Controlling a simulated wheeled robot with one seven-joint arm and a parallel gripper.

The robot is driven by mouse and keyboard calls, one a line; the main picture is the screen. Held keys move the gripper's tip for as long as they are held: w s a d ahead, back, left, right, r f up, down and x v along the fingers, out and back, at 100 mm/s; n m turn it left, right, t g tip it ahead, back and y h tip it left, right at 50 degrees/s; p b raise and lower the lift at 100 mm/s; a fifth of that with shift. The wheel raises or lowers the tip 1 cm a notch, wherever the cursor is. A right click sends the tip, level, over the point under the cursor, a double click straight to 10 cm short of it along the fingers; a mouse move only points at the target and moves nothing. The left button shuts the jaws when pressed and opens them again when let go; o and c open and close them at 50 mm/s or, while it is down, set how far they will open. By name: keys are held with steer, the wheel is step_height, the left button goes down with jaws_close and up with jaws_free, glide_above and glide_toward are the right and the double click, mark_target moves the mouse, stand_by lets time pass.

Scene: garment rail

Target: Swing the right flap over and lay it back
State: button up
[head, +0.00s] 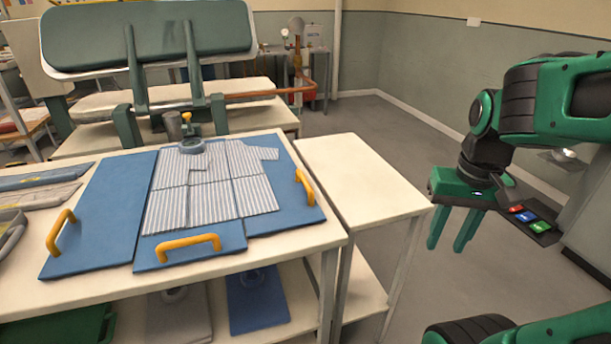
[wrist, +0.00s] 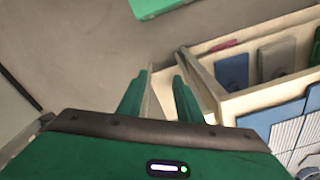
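A blue folding board lies flat and opened out on the table, with a grey-and-white striped shirt (head: 205,190) spread over it. Its right flap (head: 290,212) lies flat, with the shirt's right side and sleeve on it and a yellow handle (head: 305,187) at its right edge. The left flap (head: 105,215) and the lower flap (head: 190,254) also lie flat, each with a yellow handle. My gripper (head: 453,230) is open and empty, well right of the board, beyond the side table. The wrist view shows its two fingers apart (wrist: 160,95) and part of the striped shirt (wrist: 288,135).
A bare cream side table (head: 362,180) stands between the board's table and my gripper. A green padded press (head: 150,35) stands behind the board. Grey folded items (head: 40,185) lie at the far left. More boards (head: 255,300) sit on the shelf below. The floor at the right is open.

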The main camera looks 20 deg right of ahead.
steer(key=w+a+r+n+t, duration=0.1)
steer(key=w+a+r, duration=0.1)
steer(key=w, duration=0.7)
steer(key=w+a+r+n+t, duration=0.1)
steer(key=w+a+r+n, duration=0.15)
steer(key=w, duration=0.65)
steer(key=n+t+y, duration=0.2)
glide_toward(305, 178)
steer(key=x, duration=0.8)
jaws_close()
steer(key=shift+d, duration=0.2)
steer(key=shift+r, duration=0.1)
